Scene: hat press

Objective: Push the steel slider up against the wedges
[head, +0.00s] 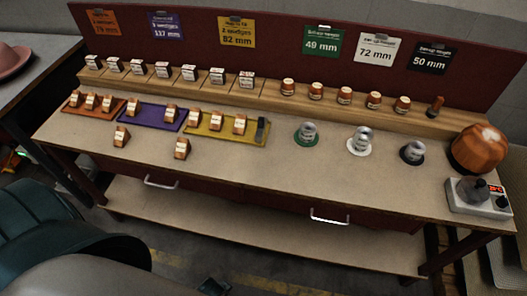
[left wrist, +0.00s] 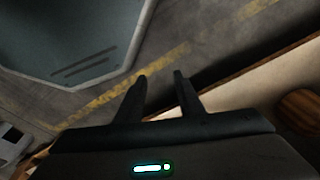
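A dark grey block, which looks like the steel slider (head: 261,129), stands at the right end of the yellow tray (head: 198,128). The purple tray (head: 150,118) holds two wedges, and the orange tray (head: 76,109) holds three. Two loose wedges, one left (head: 122,137) and one right (head: 182,149), stand on the bench in front. My left gripper (left wrist: 159,74) is open and empty over the floor in the left wrist view. My right gripper is not in view.
Behind the trays, a wooden ledge (head: 262,88) holds small boxes and round wooden pieces. Metal pieces on green, white and black bases, a wooden dome (head: 478,150) and a control box (head: 478,197) stand at right. The bench front (head: 240,165) is mostly clear.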

